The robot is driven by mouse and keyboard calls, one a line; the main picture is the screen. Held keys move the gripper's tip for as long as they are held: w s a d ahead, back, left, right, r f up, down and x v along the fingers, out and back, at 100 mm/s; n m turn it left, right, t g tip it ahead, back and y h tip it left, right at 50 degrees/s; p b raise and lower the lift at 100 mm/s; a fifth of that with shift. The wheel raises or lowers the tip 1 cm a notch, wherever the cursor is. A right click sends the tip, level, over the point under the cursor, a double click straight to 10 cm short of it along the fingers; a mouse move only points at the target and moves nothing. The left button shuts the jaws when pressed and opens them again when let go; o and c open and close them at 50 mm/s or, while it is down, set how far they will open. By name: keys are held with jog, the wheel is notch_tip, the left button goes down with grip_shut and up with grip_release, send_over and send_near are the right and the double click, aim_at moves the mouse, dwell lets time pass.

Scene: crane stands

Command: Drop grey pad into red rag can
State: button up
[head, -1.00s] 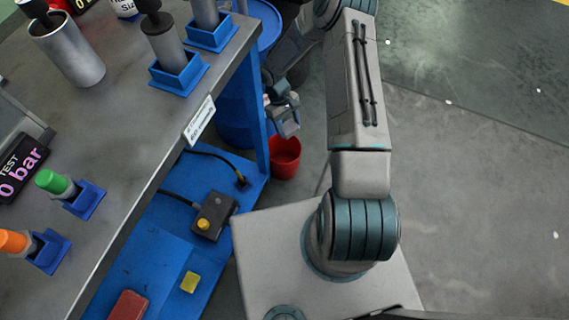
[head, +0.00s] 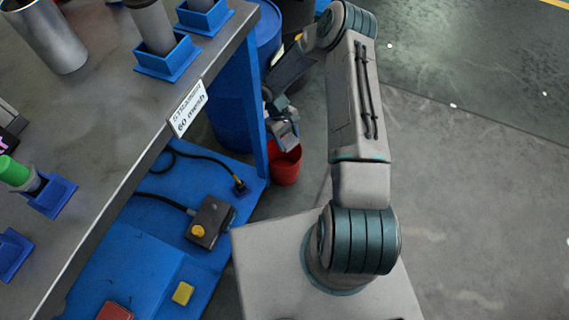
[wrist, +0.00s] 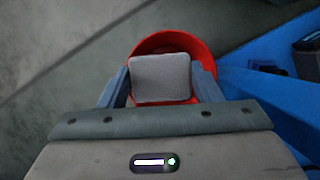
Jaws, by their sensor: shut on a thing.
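The grey pad (wrist: 161,78) is a flat, rounded square between the two fingers of my gripper (wrist: 160,88) in the wrist view. My gripper is shut on it. The red rag can (wrist: 172,42) lies behind the pad in the wrist view, its rim showing around the pad's top and right side. In the head view the red can (head: 285,167) stands on the floor beside the blue bench leg, and my gripper (head: 284,146) is over its top edge. The pad cannot be made out in the head view. The height of the pad above the can is hard to tell.
A metal-topped workbench (head: 110,110) with a blue lower shelf (head: 150,255) stands left of the can. On the shelf are a yellow-button box (head: 211,222) and a yellow block (head: 183,293). A blue drum (head: 232,128) stands behind. Open floor (head: 470,200) lies right.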

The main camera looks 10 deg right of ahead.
jog(key=o, duration=1)
jog(key=p+v, duration=0.4)
jog(key=v, duration=0.9)
jog(key=shift+r, duration=0.35)
jog(key=shift+w+a, duration=0.1)
